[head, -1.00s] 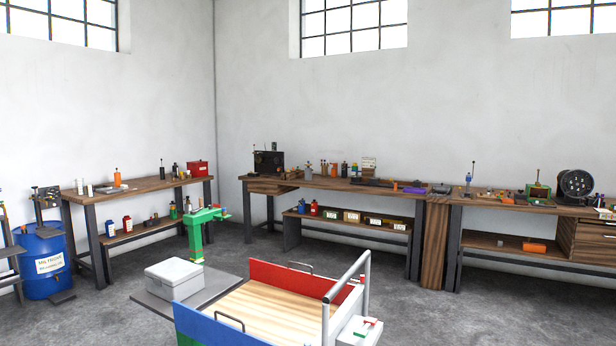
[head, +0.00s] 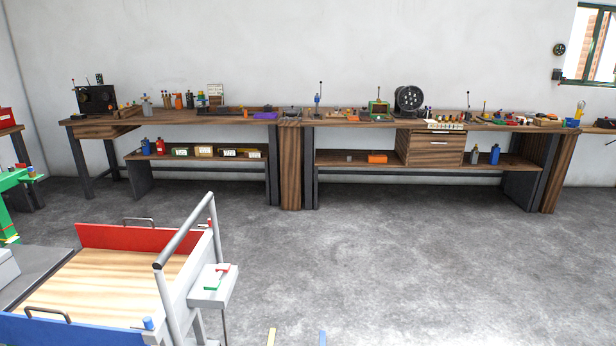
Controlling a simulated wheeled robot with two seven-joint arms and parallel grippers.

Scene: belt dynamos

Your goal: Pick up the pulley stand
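I cannot tell for sure which thing is the pulley stand; the bench items are small at this distance. Candidates on the long wooden bench against the far wall include a blue upright stand with a thin dark rod (head: 318,99), a green device with a rod (head: 378,107) and a large black wheel-like disc (head: 409,99). All stand on the bench top, well away from me. Neither of my grippers shows in the head view.
A cart with a wooden bed, red panel (head: 140,237) and grey handrail stands at lower left. A green machine (head: 15,188) is at the left edge. Open concrete floor (head: 400,260) lies between me and the bench (head: 433,125). Narrow tan and blue pieces show at the bottom edge.

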